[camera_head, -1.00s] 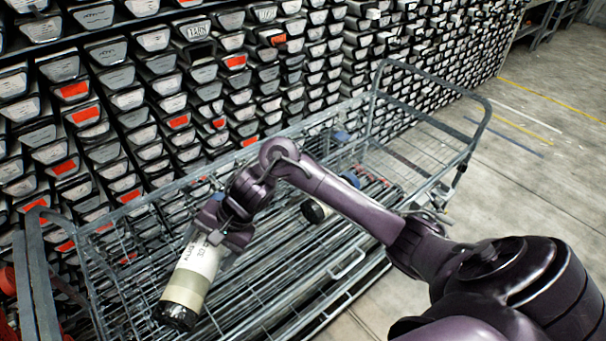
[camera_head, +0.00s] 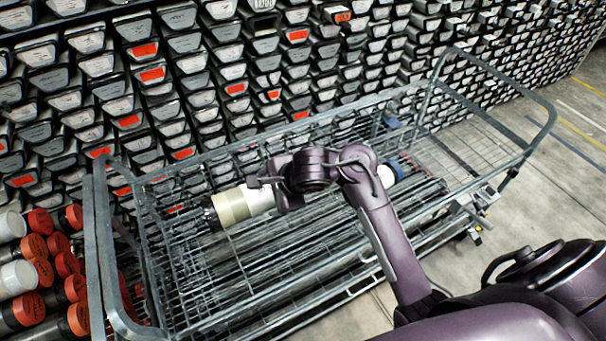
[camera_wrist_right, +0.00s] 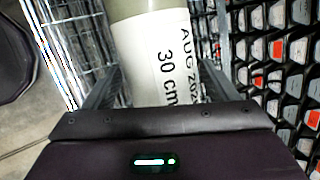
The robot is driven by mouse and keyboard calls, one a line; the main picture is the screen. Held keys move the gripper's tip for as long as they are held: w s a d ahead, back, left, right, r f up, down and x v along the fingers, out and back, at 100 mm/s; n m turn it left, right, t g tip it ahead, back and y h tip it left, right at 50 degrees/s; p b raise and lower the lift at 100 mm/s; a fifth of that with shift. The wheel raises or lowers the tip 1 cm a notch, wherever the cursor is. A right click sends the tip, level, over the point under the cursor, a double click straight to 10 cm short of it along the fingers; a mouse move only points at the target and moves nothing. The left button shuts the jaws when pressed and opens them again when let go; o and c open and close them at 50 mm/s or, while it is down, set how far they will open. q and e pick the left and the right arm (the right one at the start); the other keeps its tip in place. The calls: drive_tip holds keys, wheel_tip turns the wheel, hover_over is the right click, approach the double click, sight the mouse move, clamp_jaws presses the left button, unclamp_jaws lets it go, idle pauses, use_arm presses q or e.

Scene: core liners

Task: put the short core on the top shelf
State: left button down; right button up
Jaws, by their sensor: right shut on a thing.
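My right gripper (camera_head: 270,190) is shut on the short core (camera_head: 238,205), a pale cylinder with a cream band and a dark end pointing left. It is held roughly level above the wire cart. In the right wrist view, the core (camera_wrist_right: 155,55) lies between the two fingers (camera_wrist_right: 155,95) and its white label reads "AUG" and "30 cm". My left gripper is not in view. I cannot tell which surface is the top shelf.
The wire cart (camera_head: 300,128) has tube rails and a raised frame at each end. Red-capped cores (camera_head: 36,245) are stacked at left. A tray rack (camera_head: 230,70) fills the back. Floor (camera_head: 575,180) is clear at right.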

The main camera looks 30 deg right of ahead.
drive_tip(key=shift+w+f+b, duration=0.2)
drive_tip(key=shift+f+b, duration=3.25)
drive_tip(key=shift+f, duration=6.2)
drive_tip(key=o, duration=1.8)
drive_tip(key=shift+s+f, duration=0.25)
drive_tip(key=shift+o, duration=1)
drive_tip(key=shift+a, duration=0.1)
drive_tip(key=shift+s+r, duration=0.1)
drive_tip(key=shift+r, duration=0.05)
drive_tip(key=p+v, duration=0.2)
drive_tip(key=v, duration=0.9)
drive_tip(key=shift+s+r+p, duration=0.25)
drive_tip(key=shift+r+p, duration=0.05)
